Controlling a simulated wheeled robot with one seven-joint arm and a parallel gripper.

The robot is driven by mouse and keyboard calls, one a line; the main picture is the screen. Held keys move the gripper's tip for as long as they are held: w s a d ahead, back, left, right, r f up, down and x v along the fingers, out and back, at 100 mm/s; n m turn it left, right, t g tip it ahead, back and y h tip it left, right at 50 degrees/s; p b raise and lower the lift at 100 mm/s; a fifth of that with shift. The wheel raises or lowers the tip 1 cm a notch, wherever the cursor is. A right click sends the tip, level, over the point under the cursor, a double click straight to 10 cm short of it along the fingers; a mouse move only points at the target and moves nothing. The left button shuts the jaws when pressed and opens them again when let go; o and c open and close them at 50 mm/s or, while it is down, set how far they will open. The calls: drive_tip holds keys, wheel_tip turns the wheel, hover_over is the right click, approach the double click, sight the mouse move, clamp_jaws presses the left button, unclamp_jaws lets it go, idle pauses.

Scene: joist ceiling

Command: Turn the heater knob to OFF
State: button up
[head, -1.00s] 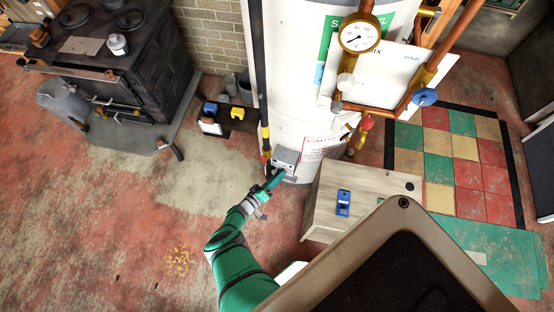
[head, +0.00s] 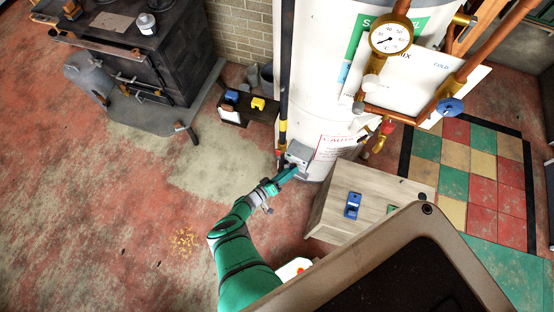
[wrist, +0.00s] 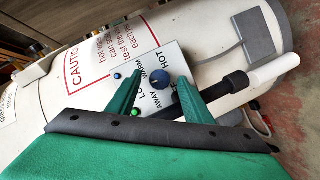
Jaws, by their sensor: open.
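The white water heater (head: 318,95) stands at the centre in the head view, with a grey control box (head: 299,153) low on its side. The wrist view shows the heater knob (wrist: 160,80), round and dark blue, on a pale plate (wrist: 171,58) lettered HOT, WARM, LOW and AWAY. No OFF mark is readable. My gripper (wrist: 160,74) is open, its two green fingers on either side of the knob. I cannot tell whether they touch it or where the knob points. The head view shows my gripper (head: 286,174) at the box, with its fingertips hard to make out.
A dark pipe (head: 286,75) runs down beside the heater. A wooden cabinet (head: 335,210) with a blue item (head: 352,205) stands right of my arm. A black stove (head: 150,65) is at upper left. Open red floor (head: 90,200) lies left of my arm.

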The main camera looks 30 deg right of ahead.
drive_tip(key=v, duration=1)
drive_tip(key=shift+a, duration=0.1)
idle(0.3)
